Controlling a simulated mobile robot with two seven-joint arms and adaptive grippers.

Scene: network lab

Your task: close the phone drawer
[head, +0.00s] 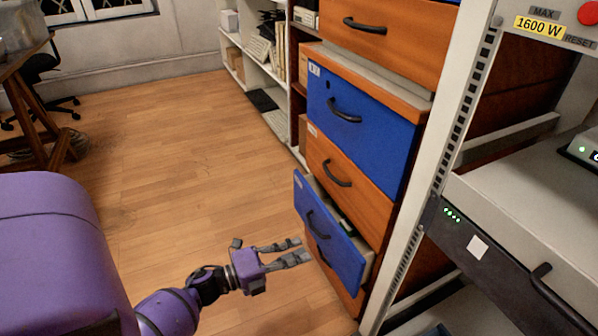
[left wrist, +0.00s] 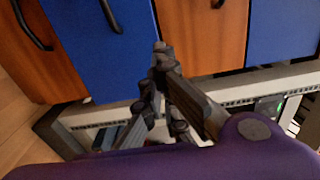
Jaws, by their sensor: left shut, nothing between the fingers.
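A low blue drawer (head: 348,262) stands pulled out from the cabinet, with a black curved handle on its front. A narrow strip of its inside shows behind the front, with a small light-and-green item; the rest of the inside is hidden. My left gripper (head: 303,249) is shut and empty, with its fingertips at the drawer front near the handle. I cannot tell if they touch it. In the left wrist view the shut fingers (left wrist: 160,52) point toward the blue and orange fronts. My right gripper is not in view.
Orange and blue drawers (head: 352,180) above the open one look closed. A metal equipment rack (head: 432,215) stands close on the right. A white shelf (head: 262,75) and a wooden table (head: 35,100) are farther back. The wooden floor (head: 190,150) between them is clear.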

